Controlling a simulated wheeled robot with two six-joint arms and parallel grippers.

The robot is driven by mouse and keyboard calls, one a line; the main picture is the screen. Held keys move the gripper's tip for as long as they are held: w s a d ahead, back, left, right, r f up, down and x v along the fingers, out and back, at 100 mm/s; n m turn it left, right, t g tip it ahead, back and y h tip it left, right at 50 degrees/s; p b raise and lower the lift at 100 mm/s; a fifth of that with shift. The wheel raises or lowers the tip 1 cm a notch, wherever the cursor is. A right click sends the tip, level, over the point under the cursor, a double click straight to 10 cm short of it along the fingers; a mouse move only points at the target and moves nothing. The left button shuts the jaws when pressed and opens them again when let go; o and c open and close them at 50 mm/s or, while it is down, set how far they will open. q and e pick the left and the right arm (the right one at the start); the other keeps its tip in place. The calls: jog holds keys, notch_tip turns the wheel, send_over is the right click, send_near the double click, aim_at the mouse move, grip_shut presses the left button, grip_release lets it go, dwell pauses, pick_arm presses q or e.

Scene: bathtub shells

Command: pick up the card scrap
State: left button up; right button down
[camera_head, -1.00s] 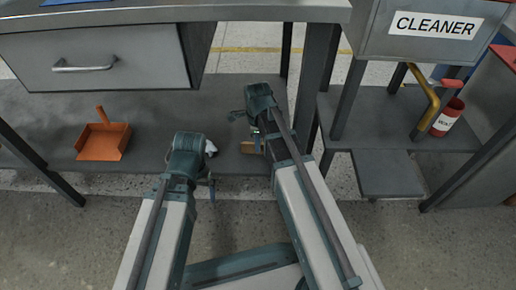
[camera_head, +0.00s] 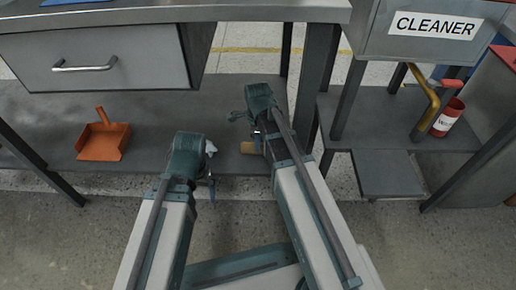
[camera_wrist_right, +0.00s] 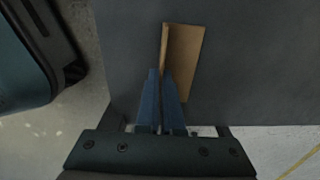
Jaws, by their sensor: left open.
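The card scrap is a small brown folded piece with a raised flap. It shows over the grey lower shelf in the right wrist view (camera_wrist_right: 186,62). In the head view the card scrap (camera_head: 249,147) is partly hidden by my right arm. The blue fingers of my right gripper (camera_wrist_right: 160,74) are close together with the card's raised flap between them. I cannot tell whether the card is clear of the shelf. My left gripper (camera_head: 211,170) is open at the shelf's front edge, left of the card, with its fingers only partly visible.
An orange dustpan (camera_head: 104,140) lies on the lower shelf (camera_head: 60,115) at left, under a grey drawer (camera_head: 105,62). At right are a CLEANER box (camera_head: 428,45), a yellow pipe (camera_head: 432,107) and a red-and-white can (camera_head: 448,118). Dark table legs bound the shelf.

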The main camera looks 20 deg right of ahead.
jog(key=shift+r, duration=0.15)
notch_tip(320, 180, up, 10)
jog(key=p, duration=1)
